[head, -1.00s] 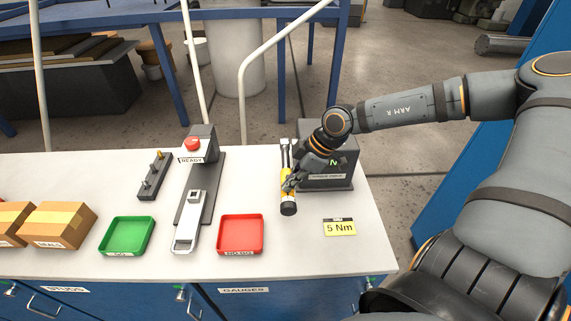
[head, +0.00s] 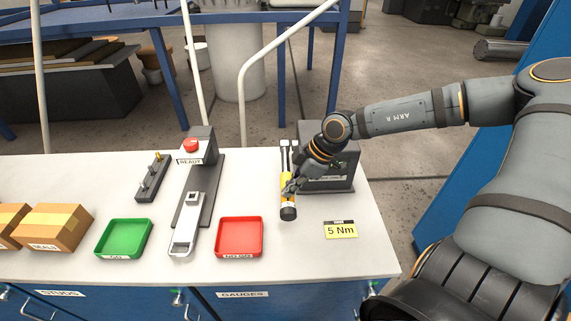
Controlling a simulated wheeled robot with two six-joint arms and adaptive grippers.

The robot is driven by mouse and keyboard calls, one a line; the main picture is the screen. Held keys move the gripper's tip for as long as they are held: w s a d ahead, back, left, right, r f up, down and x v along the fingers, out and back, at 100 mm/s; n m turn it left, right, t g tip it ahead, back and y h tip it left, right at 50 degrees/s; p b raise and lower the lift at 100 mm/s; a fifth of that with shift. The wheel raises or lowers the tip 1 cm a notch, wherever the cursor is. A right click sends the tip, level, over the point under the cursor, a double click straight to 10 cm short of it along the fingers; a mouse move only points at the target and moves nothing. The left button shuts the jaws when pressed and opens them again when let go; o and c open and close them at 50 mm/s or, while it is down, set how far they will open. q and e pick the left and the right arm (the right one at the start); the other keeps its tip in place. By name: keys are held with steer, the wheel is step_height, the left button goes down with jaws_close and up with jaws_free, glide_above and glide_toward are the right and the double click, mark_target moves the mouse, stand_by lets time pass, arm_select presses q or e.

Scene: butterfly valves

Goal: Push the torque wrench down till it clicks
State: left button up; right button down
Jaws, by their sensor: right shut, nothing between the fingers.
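The torque wrench (head: 288,208) has a yellow and black handle pointing toward the front of the bench and a metal shaft running back beside the dark torque tester box (head: 340,178). My right gripper (head: 291,187) is shut, with its fingertips at the handle, on its right side and seemingly over it. I cannot tell whether they touch it. The gripper and wrist hide part of the wrench and of the box's front. My left gripper is not in view.
A yellow "5 Nm" card (head: 340,230) lies right of the wrench. A red tray (head: 239,237), a green tray (head: 123,238), a gauge stand with a red button (head: 191,145) and cardboard boxes (head: 56,227) stand to the left. The bench front is clear.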

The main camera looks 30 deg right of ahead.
steer(key=shift+s+f+b, duration=0.15)
steer(key=shift+f+b, duration=0.4)
steer(key=shift+f, duration=0.2)
step_height(320, 180, up, 9)
steer(key=p, duration=0.8)
